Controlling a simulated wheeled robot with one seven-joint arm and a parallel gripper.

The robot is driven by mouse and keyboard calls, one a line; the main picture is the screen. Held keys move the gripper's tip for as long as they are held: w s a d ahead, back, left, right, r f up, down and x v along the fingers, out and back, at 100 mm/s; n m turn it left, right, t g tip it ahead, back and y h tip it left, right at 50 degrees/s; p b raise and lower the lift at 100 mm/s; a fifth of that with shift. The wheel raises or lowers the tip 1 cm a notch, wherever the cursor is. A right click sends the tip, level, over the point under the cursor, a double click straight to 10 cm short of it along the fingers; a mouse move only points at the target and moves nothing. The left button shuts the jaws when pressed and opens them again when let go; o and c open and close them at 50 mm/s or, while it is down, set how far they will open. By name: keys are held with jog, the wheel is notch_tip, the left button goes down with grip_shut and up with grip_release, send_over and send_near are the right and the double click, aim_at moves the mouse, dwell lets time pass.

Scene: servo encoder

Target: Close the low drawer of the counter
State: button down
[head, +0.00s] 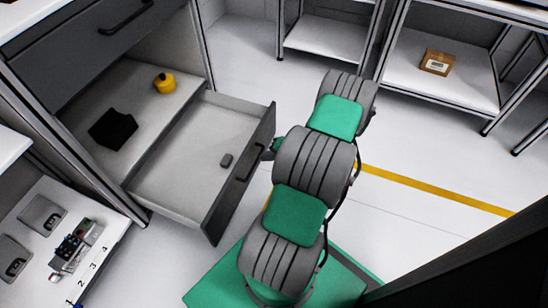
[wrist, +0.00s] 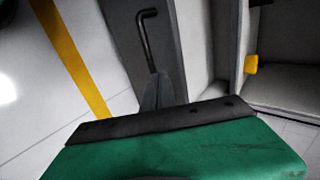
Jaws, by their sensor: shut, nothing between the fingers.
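The low drawer (head: 185,185) of the counter stands pulled out, a grey tray with a dark front panel (head: 262,150). A black bar handle (head: 250,163) is on that front. In the wrist view the dark front (wrist: 180,50) and its bent black handle (wrist: 147,38) lie just beyond my fingers. My gripper (wrist: 158,78) is shut and empty, its fingertips close to the front below the handle in that picture. I cannot tell whether they touch. In the head view my arm hides most of the gripper, beside the outer face of the front.
Open floor (head: 430,230) with a yellow line lies to the right.

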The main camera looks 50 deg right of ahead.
aim_at(246, 156)
jog(key=w, duration=0.1)
jog(key=w+a+f+b, duration=0.1)
jog(key=w+f, duration=0.1)
jog(key=w, duration=0.1)
jog(key=shift+w+a, duration=0.1)
jog(key=shift+a, duration=0.15)
jog(key=shift+w+a+r+b, duration=0.2)
jog(key=shift+w+b, duration=0.1)
jog(key=shift+w, duration=0.3)
